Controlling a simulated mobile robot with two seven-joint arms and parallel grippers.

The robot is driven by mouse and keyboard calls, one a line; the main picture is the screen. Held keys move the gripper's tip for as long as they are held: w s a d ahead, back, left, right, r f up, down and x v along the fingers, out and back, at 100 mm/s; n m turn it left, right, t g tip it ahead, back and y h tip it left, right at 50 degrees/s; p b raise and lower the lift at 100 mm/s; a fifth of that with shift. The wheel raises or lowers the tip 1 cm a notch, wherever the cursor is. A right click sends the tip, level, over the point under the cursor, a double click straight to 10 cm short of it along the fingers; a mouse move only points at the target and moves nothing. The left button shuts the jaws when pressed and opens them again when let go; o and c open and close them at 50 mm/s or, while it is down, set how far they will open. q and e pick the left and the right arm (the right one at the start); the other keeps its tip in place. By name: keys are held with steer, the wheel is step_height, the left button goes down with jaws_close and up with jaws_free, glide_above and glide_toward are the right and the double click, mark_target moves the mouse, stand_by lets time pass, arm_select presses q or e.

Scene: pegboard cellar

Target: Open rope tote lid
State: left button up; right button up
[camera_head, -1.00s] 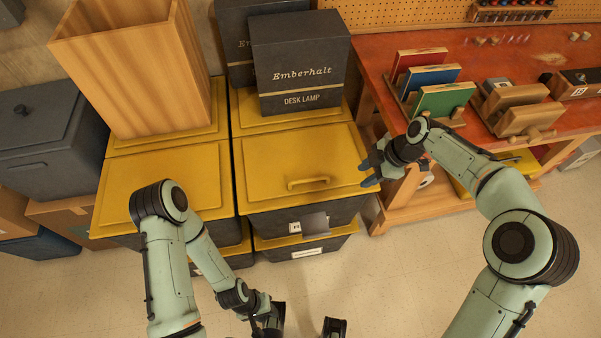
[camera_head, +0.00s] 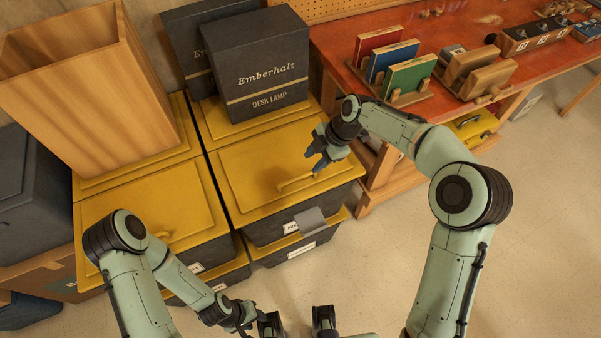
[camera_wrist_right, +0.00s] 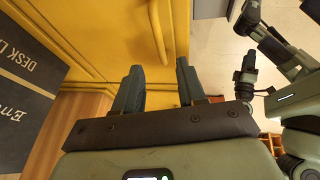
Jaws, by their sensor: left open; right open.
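The front right tote (camera_head: 275,230) is dark with a yellow lid (camera_head: 250,165). The lid lies shut and has a yellow bar handle (camera_head: 298,183) near its front edge. A grey flap (camera_head: 311,220) partly covers the white label on its front, so I cannot read it. My right gripper (camera_head: 314,160) is open and empty just above the lid, near the handle. In the right wrist view, the handle (camera_wrist_right: 160,30) shows beyond and between the two open fingertips (camera_wrist_right: 157,70). My left gripper (camera_head: 296,322) is open and empty, low in front of the totes.
A black desk lamp box (camera_head: 258,70) stands behind the lid. A tall wooden bin (camera_head: 95,90) stands on the back left tote. Another yellow-lidded tote (camera_head: 170,205) is on the left. The red workbench (camera_head: 440,55) at right holds colored panels. Floor in front is clear.

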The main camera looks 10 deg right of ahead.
mark_target(298, 177)
steer(key=x, duration=0.8)
steer(key=shift+a+f, duration=0.2)
steer(key=shift+f, duration=0.15)
jaws_close()
